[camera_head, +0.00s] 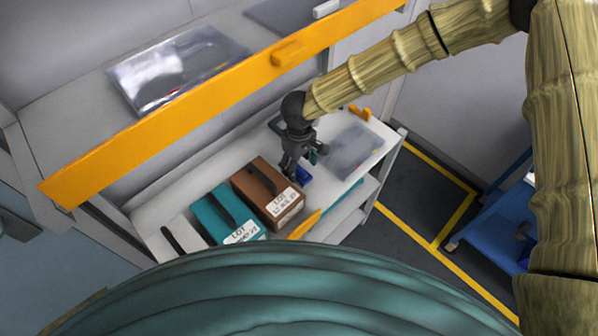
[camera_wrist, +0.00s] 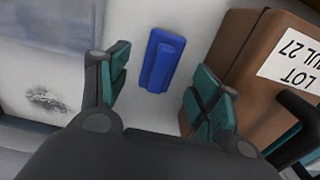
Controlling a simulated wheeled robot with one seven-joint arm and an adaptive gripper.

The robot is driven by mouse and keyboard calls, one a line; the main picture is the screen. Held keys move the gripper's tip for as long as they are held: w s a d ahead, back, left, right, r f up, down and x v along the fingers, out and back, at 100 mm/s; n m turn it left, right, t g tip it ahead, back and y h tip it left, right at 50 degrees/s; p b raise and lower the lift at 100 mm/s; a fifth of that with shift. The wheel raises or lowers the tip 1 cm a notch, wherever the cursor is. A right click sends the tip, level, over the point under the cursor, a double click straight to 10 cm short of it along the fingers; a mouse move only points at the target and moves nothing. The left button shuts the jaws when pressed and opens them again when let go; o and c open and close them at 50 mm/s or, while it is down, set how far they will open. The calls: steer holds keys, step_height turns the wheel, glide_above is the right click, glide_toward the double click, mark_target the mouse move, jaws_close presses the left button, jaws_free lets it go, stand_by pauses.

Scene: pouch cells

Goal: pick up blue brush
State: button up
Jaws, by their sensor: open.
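The blue brush (camera_wrist: 161,61) lies on the white shelf surface in the wrist view, ahead of my gripper and between the lines of its two fingers. In the head view a small part of the blue brush (camera_head: 304,175) shows beside my gripper (camera_head: 300,172). My gripper (camera_wrist: 160,98) is open, with teal pads on both fingers and nothing between them. It points down at the brush. I cannot tell the exact height of the fingertips above the shelf.
A brown box (camera_head: 262,202) marked LOT stands close to the brush; it also shows in the wrist view (camera_wrist: 235,50). A teal box (camera_head: 217,222) stands left of it. A clear pouch (camera_head: 355,150) lies on the other side. An orange-edged upper shelf (camera_head: 190,97) overhangs behind.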

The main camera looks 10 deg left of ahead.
mark_target(300, 168)
steer(key=shift+f, duration=1.45)
steer(key=c, duration=1.1)
steer(key=shift+w+r, duration=0.15)
steer(key=shift+w+d+r+b, duration=0.1)
steer(key=shift+r+b, duration=0.1)
steer(key=shift+b, duration=0.25)
step_height(300, 168, up, 7)
steer(key=shift+f+b, duration=0.2)
steer(key=shift+b, duration=0.85)
steer(key=w+d+b, duration=0.1)
steer(key=w+d, duration=0.2)
steer(key=w, duration=0.2)
steer(key=w+d+b, duration=0.2)
steer(key=w+d, duration=0.1)
steer(key=w, duration=0.2)
steer(key=w+d+b, duration=0.1)
steer(key=w+d, duration=0.3)
steer(key=w, duration=0.1)
steer(key=shift+f, duration=0.2)
steer(key=shift+w+d+r+b, duration=0.1)
steer(key=shift+w+d+b, duration=0.2)
steer(key=shift+w+d, duration=0.25)
steer(key=shift+a, duration=0.1)
